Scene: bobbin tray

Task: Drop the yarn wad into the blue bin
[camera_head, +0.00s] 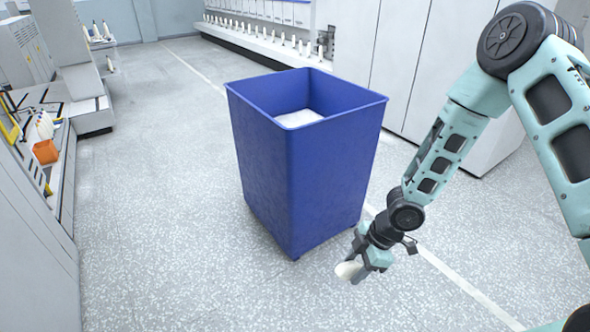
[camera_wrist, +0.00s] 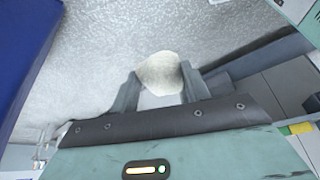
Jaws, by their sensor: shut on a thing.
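The blue bin (camera_head: 300,175) stands on the floor in the middle of the head view, open at the top, with something white (camera_head: 299,118) inside. Its blue side also shows at the left edge of the wrist view (camera_wrist: 22,50). My gripper (camera_head: 364,268) is shut on the off-white yarn wad (camera_head: 347,270), in front of the bin's right side and well below its rim. In the wrist view the wad (camera_wrist: 159,73) sits between the two fingers. The wad is outside the bin.
A grey machine with a row of white bobbins (camera_head: 270,36) runs along the back. Grey cabinets stand behind my arm at right. The speckled floor (camera_head: 180,250) around the bin is clear.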

